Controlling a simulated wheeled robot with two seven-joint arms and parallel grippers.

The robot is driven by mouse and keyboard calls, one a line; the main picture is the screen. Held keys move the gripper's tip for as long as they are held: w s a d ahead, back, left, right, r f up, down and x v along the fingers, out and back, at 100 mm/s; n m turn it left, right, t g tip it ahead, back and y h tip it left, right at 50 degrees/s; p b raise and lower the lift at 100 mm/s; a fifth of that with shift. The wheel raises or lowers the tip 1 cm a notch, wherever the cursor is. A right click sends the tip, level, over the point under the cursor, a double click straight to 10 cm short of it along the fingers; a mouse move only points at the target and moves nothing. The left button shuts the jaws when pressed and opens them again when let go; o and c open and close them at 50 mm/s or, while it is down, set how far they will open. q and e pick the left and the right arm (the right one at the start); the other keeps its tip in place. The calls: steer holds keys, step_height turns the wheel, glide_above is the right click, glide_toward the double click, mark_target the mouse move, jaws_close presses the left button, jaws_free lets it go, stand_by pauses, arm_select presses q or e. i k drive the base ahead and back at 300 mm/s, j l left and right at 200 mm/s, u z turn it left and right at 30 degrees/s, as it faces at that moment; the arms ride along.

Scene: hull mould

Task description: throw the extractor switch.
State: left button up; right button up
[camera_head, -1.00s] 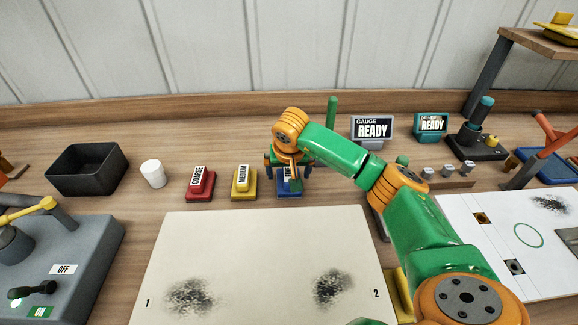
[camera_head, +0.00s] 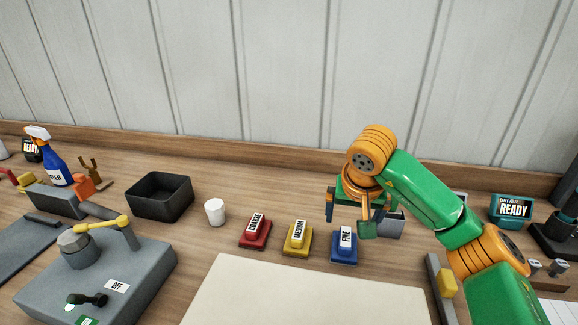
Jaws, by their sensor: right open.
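A grey box (camera_head: 45,291) at the lower left carries a switch with a black lever (camera_head: 87,299), a white OFF label (camera_head: 117,286) and a green ON label (camera_head: 87,321) cut by the frame's bottom edge. The lever's knob lies between the two labels, and I cannot tell its exact setting. A yellow handle (camera_head: 102,222) sits on top of the same box. My right gripper (camera_head: 350,208) is open and empty, in the air by the blue FINE block (camera_head: 344,249), far to the right of the switch. My left gripper is out of view.
Red COARSE (camera_head: 254,233) and yellow MEDIUM (camera_head: 297,239) blocks stand left of the blue one. A white cup (camera_head: 215,211) and black bin (camera_head: 160,195) stand farther left. A blue spray bottle (camera_head: 53,165) is at the far left. A pale board (camera_head: 300,297) lies in front.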

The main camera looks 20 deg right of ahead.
mark_target(99, 300)
steer(key=k, duration=1.5)
